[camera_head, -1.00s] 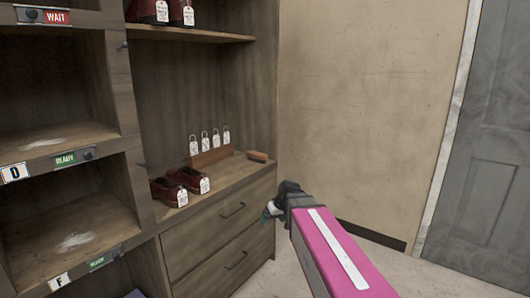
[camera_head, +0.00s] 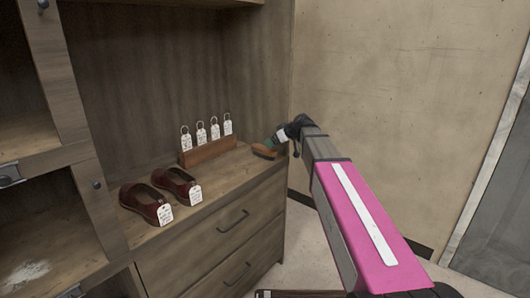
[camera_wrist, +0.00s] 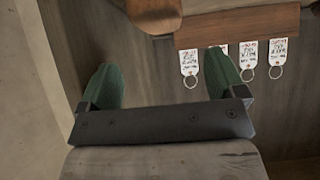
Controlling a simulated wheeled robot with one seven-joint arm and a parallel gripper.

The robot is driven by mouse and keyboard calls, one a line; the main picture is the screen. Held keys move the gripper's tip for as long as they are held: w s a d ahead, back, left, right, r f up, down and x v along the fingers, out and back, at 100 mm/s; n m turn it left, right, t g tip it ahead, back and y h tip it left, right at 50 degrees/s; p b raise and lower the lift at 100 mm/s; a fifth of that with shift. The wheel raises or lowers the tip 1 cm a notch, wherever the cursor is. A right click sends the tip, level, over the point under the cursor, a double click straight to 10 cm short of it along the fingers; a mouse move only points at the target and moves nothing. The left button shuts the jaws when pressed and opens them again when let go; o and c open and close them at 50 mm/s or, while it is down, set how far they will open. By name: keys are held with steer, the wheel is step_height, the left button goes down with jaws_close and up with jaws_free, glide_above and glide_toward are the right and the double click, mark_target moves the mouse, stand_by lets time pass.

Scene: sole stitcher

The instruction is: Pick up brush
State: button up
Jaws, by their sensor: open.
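The brush (camera_head: 264,151) lies at the right end of the cabinet's wooden shelf top, brown with a lighter orange-brown wooden part. My gripper (camera_head: 278,140) is just above and beside the brush at its right. In the wrist view, my gripper (camera_wrist: 163,62) is open, with its two green fingers apart and nothing between them. Part of the brush (camera_wrist: 153,14) shows at the top edge of that view, beyond the fingertips. The rest of it is cut off by the frame.
A wooden rack (camera_head: 208,151) with several white tags stands left of the brush, close to it. A pair of dark red shoes (camera_head: 158,192) sits further left on the shelf. The wall (camera_head: 390,90) is at the right, and drawers (camera_head: 215,235) are below.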

mark_target(265, 148)
steer(key=x, duration=0.8)
steer(key=shift+s+f, duration=0.1)
steer(key=shift+f, duration=0.4)
steer(key=c, duration=1.1)
